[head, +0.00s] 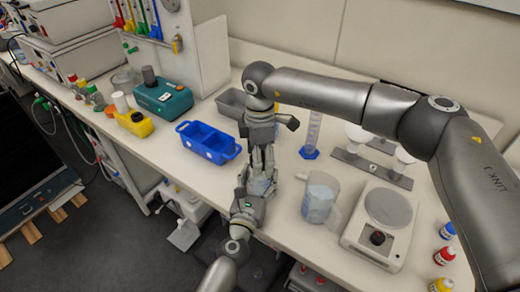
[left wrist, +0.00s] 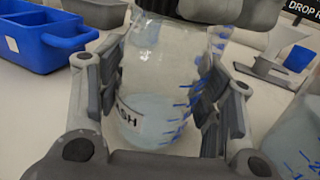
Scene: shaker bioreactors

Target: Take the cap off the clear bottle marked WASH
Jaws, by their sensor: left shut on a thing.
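The clear WASH bottle (left wrist: 155,85) stands in the left wrist view with pale liquid in its lower part, blue graduation marks and a label of which "SH" shows. My left gripper (left wrist: 160,115) is shut on its body, one finger on each side. In the head view the bottle (head: 259,186) is a small clear patch between my left gripper (head: 250,190) and my right gripper (head: 262,165). My right gripper points down right over the bottle's top. The cap is hidden, and I cannot tell whether the right fingers grip it.
A blue divided tray (head: 208,143) lies left of the bottle, with a grey bin (head: 232,103) behind. A clear beaker (head: 320,198) stands close on the right, beside a stirrer plate (head: 388,208). A cylinder with a blue base (head: 309,153) stands behind. The bench's front edge is near.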

